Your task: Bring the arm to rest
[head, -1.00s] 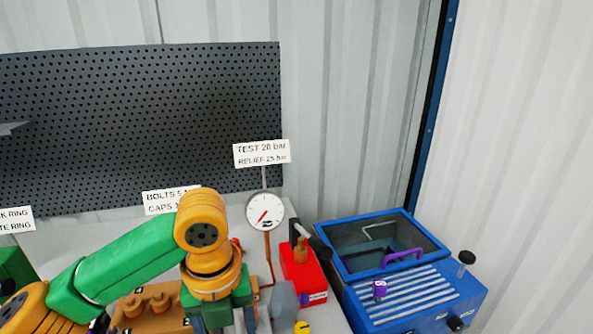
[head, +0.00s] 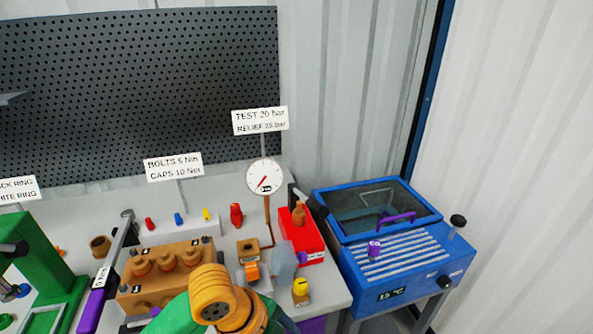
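One of my arms, green with an orange joint (head: 222,300), shows at the bottom edge, in front of the bench. It looks like the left arm, coming in from the lower left. Its gripper is below the picture edge or hidden by the arm, so its fingers do not show. My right arm and gripper are out of view.
An orange pump block (head: 165,275) stands on the bench behind the arm. A pressure gauge (head: 265,177), a red bin (head: 303,240) and a yellow-topped item (head: 300,287) are close by. A blue bath (head: 400,262) stands right. A green press (head: 45,260) stands left.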

